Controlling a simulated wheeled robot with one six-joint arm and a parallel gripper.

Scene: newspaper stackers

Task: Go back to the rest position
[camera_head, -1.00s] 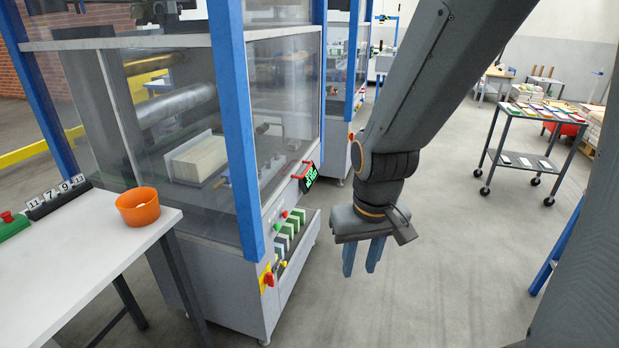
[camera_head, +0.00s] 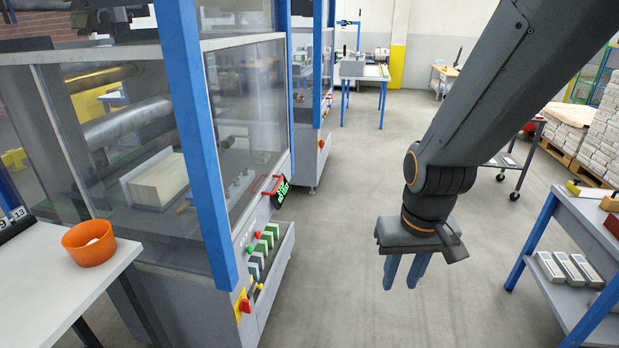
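My gripper (camera_head: 405,272) hangs down at the right of centre, above bare grey floor. Its two blue fingers point downward with a small gap between them, and nothing shows between them. My dark grey arm comes in from the upper right. The gripper touches nothing and is apart from the machine and the tables.
A stacker machine (camera_head: 215,150) with blue posts stands at left, with a control panel (camera_head: 278,190). A white table (camera_head: 60,280) holds an orange bowl (camera_head: 89,243). A blue-legged table (camera_head: 583,215) stands at right. A cart (camera_head: 515,160) stands behind my arm. The middle floor is clear.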

